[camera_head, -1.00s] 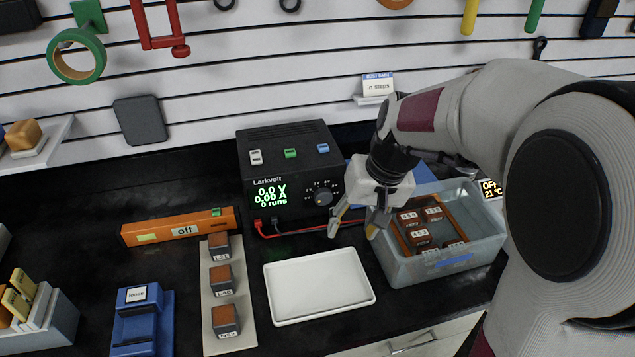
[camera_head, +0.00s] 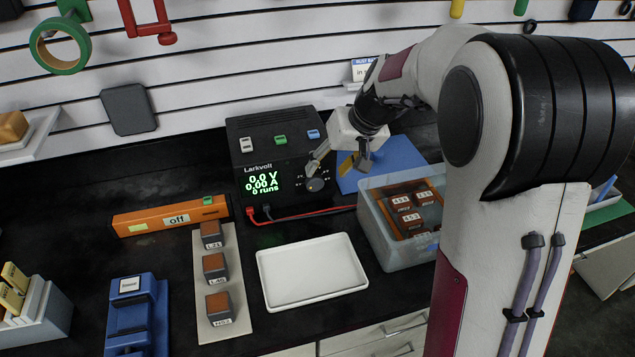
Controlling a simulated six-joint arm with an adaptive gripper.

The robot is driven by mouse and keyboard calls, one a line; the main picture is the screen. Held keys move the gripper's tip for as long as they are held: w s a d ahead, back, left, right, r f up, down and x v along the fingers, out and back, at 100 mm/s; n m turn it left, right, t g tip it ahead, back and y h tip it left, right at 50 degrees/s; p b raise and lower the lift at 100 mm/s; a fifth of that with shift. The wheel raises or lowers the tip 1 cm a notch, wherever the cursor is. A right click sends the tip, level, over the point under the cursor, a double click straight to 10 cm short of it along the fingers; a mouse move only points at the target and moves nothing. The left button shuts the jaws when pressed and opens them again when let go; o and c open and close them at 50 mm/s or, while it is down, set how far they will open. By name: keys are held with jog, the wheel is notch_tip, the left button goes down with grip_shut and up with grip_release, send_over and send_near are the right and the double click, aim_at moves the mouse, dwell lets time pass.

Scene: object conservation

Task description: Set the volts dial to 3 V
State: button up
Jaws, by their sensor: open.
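The black Larkvolt power supply (camera_head: 272,145) stands at the back of the bench. Its green display (camera_head: 262,184) reads 0.0 V, 0.00 A and 0 runs. The volts dial (camera_head: 315,185) is a round knob on the right of its front face, with small marks around it. Its pointer setting is too small to read. My gripper (camera_head: 335,170) is open and empty, just right of and in front of the dial. One finger reaches close to the dial's upper edge; I cannot tell whether it touches.
A white tray (camera_head: 262,279) lies in front of the supply. Red and black leads (camera_head: 300,215) run along the supply's foot. A clear bin (camera_head: 372,230) with labelled blocks stands to the right, and a blue mat (camera_head: 400,153) lies behind it. An orange bar (camera_head: 140,222) reading "off" is at left.

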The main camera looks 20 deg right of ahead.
aim_at(316, 184)
jog(key=shift+f, duration=0.1)
jog(key=shift+x, duration=3.85)
jog(key=c, duration=1.1)
